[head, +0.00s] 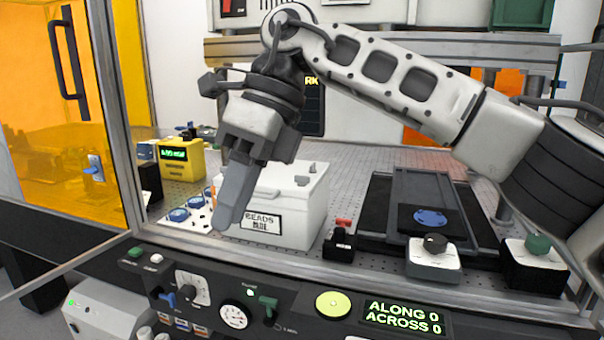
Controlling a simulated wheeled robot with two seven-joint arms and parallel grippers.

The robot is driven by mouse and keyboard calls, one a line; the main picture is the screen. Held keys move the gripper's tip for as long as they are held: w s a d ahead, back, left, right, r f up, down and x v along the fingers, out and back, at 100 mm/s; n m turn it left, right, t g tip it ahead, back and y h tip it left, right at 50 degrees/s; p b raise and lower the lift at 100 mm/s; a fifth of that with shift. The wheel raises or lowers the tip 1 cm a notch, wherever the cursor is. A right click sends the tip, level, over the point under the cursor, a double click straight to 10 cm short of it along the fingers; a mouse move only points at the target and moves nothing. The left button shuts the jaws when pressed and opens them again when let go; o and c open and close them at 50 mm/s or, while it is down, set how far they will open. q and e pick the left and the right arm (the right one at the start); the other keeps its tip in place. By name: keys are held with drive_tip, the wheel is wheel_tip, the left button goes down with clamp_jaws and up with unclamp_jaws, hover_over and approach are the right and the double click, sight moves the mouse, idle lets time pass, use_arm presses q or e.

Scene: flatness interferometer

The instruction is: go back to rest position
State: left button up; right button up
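My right arm reaches in from the right, high over the bench. My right gripper (227,222) points down, with its grey fingertips in front of a white box labelled "BEADS" (290,198). The fingers overlap from this side, so I cannot tell if they are apart or together. No held object shows at the tips, and I cannot tell whether they touch the box. My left gripper is not in view.
A front panel with knobs, a dial (234,316) and a display reading "ALONG 0 ACROSS 0" (403,316) runs along the near edge. A dark stage (419,187) stands right of the box. A yellow meter (180,158) stands behind left. An orange door (58,110) is at left.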

drive_tip(key=s+a+f+m+g+y, duration=0.35)
drive_tip(key=s+a+g+y, duration=0.2)
drive_tip(key=a+y, duration=0.4)
drive_tip(key=w+d+f+m+t+y, duration=0.3)
drive_tip(key=w+d+m+t+y, duration=0.15)
drive_tip(key=m+t, duration=0.45)
drive_tip(key=w+d+f+m+t+y, duration=0.35)
drive_tip(key=m+t+y, duration=0.35)
drive_tip(key=m, duration=0.5)
drive_tip(key=w+d+f+m+t+h, duration=0.1)
drive_tip(key=d+f+m+t+h, duration=0.95)
drive_tip(key=f+m+h, duration=0.55)
drive_tip(key=s+d+f+m+g+h, duration=0.3)
drive_tip(key=s+d+f, duration=0.3)
drive_tip(key=s+f, duration=0.2)
drive_tip(key=s+d+f+m+g+h, duration=0.3)
drive_tip(key=s+d+f+m, duration=0.3)
drive_tip(key=f, duration=0.5)
drive_tip(key=shift+s+d+f+g, duration=0.35)
drive_tip(key=shift+s+d+g, duration=0.3)
drive_tip(key=shift+s, duration=0.6)
drive_tip(key=shift+a, duration=0.1)
